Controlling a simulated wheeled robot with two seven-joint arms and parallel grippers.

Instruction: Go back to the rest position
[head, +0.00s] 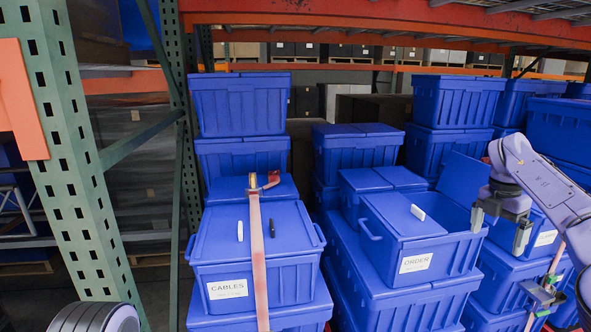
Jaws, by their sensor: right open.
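My right gripper (500,226) hangs from the arm at the right, fingers apart and empty. It is at the right side of the open blue tote labelled ORDER (374,252); I cannot tell whether it touches it. A white object (417,212) shows at that tote's opening. The closed blue tote labelled CABLES (211,273) stands left of it, with an orange-pink strap (257,240) over its lid. A white item (240,231) and a black item (272,228) lie on that lid, either side of the strap. My left gripper is out of view.
Stacked blue totes (238,105) fill the back and right. A metal buckle (264,182) sits on the strap; another buckle (543,295) is at the lower right below my gripper. A green rack upright (75,190) stands at left and an orange beam (380,14) runs overhead.

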